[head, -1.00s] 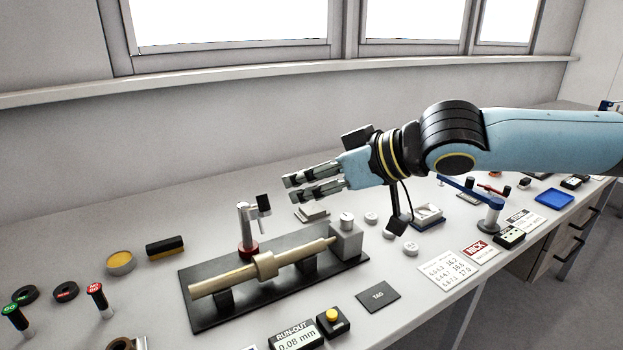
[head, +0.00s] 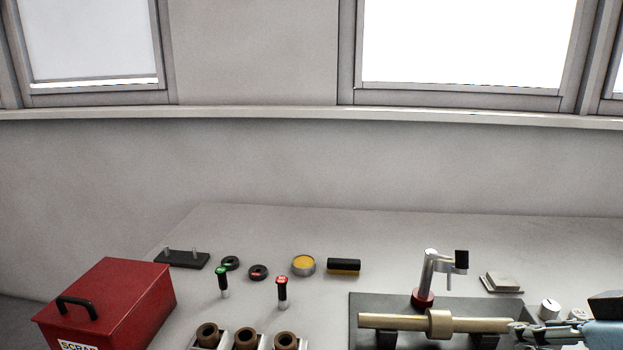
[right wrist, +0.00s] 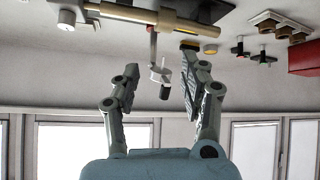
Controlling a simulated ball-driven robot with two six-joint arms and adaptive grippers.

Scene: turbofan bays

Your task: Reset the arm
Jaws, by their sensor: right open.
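My right gripper (head: 520,332) shows at the lower right edge of the head view, its fingers pointing left and overlapping the right end of the tan shaft (head: 390,321). The shaft lies on a dark run-out fixture (head: 365,303), beside a dial stand with a red base (head: 424,297). In the right wrist view the shaft (right wrist: 140,14) appears beyond the fingers. My left gripper is not in view.
A red scrap box (head: 120,300) stands at the left. Green-topped (head: 222,283) and red-topped (head: 282,293) plug gauges, dark rings, a yellow-topped tin (head: 303,265) and brown bushings (head: 245,338) sit between it and the fixture. The bench behind them is clear to the wall.

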